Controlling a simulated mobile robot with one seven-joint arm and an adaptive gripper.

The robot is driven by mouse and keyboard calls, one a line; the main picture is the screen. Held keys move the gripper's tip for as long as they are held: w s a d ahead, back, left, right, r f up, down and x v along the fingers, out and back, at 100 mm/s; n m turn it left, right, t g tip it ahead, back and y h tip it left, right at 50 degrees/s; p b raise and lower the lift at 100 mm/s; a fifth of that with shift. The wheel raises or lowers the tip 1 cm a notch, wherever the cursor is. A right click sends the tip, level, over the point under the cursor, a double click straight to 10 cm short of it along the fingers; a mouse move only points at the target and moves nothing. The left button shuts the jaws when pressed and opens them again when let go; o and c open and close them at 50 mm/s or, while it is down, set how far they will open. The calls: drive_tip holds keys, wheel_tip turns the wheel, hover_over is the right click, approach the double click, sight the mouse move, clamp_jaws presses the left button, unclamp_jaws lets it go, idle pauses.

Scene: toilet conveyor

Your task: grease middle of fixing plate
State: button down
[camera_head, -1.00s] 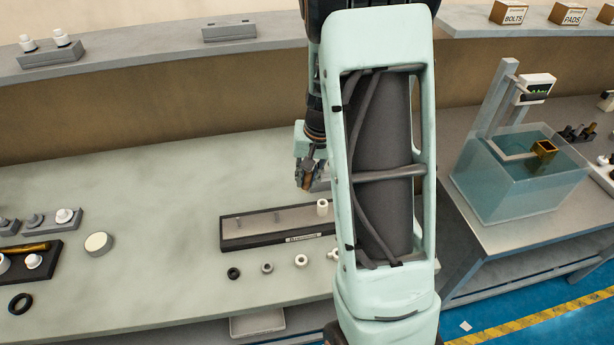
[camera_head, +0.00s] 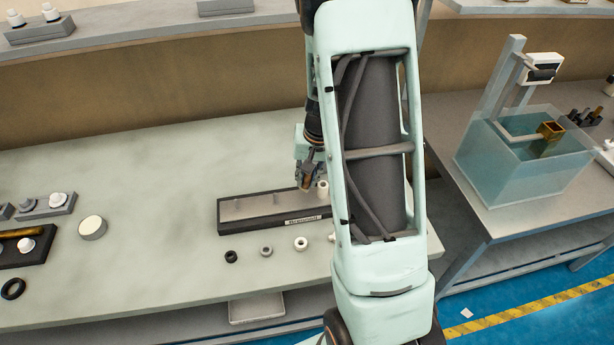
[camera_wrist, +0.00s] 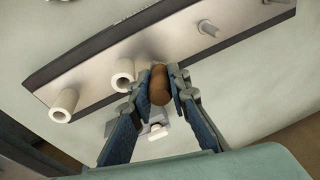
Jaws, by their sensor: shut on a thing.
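The fixing plate (camera_head: 262,210) is a long pale metal strip in a dark frame on the table, with upright pins and a white hollow sleeve (camera_head: 322,187) near its right end. In the wrist view, the plate (camera_wrist: 172,42) runs diagonally across the top, with two white sleeves (camera_wrist: 65,104) (camera_wrist: 123,72) and a bare metal pin (camera_wrist: 208,26). My gripper (camera_head: 306,185) is over the plate, just left of the sleeve. In the wrist view its fingers are closed on a brown rounded tool (camera_wrist: 160,85), close to a sleeve. I cannot tell whether the tool touches the plate.
Several small rings, including a black one (camera_head: 231,256) and a white one (camera_head: 301,244), lie in front of the plate. A round white disc (camera_head: 93,228) and a dark tray (camera_head: 28,247) are at left. A clear water tank (camera_head: 520,160) stands right. The table between is clear.

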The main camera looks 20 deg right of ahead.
drive_tip(key=shift+f+b, duration=0.6)
drive_tip(key=shift+b, duration=0.1)
idle(0.6)
